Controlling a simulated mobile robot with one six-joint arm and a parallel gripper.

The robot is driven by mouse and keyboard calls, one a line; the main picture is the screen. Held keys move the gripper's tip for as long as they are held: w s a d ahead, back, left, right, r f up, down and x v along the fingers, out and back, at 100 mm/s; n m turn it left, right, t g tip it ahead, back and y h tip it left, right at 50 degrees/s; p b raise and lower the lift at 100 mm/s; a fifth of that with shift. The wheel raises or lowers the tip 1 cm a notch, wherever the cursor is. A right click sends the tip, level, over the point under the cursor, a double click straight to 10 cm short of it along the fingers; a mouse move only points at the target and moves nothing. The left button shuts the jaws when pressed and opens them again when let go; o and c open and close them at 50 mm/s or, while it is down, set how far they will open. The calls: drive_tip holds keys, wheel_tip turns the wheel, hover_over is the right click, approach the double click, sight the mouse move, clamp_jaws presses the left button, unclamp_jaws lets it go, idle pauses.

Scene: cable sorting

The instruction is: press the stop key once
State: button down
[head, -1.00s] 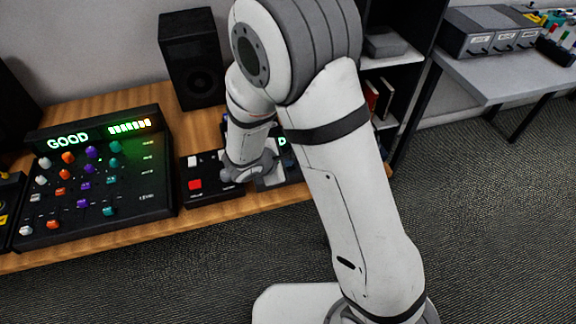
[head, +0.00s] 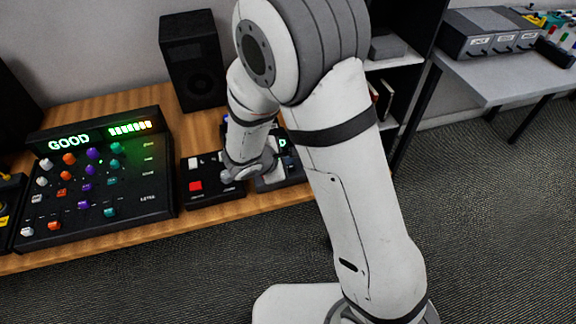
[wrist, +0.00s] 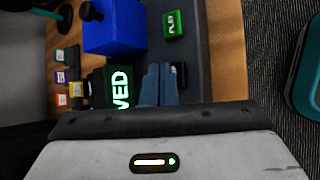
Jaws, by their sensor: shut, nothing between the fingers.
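My gripper (wrist: 157,86) is shut and empty, its fingers side by side over a dark panel in the wrist view. A small dark key-like piece (wrist: 180,75) shows just right of the fingertips, partly covered; I cannot read a label on it. No key marked stop is legible. A green key marked PLAY (wrist: 173,24) sits on the same panel, apart from the fingers. A screen with green letters ending in "VED" (wrist: 119,90) is left of the fingers. In the head view my wrist hides most of this panel and the fingertips. I cannot tell if the fingers touch anything.
A blue block (wrist: 113,31) with a black knob stands beside the PLAY key. A mixer (head: 95,185) showing GOOD and a small box with a red key (head: 195,186) are left of my wrist. A speaker (head: 193,60) stands behind. Carpet lies beyond the desk's front edge.

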drive_tip(key=shift+r+p, duration=1.6)
drive_tip(key=shift+r, duration=0.95)
drive_tip(key=shift+f, duration=0.1)
drive_tip(key=s+d+r+m+g, duration=0.4)
drive_tip(key=s+d+r+m, duration=0.2)
drive_tip(key=d+r+m, duration=0.45)
drive_tip(key=s+d+r+m+y, duration=0.2)
drive_tip(key=s+r+m, duration=0.1)
drive_tip(key=s, duration=0.3)
drive_tip(key=s+d+r+m+y, duration=0.2)
drive_tip(key=s+r+m+y, duration=0.1)
drive_tip(key=s+m, duration=0.3)
drive_tip(key=shift+s+d+r+g+y, duration=0.15)
drive_tip(key=shift+s+d+g+y, duration=0.05)
drive_tip(key=shift+g+y, duration=0.1)
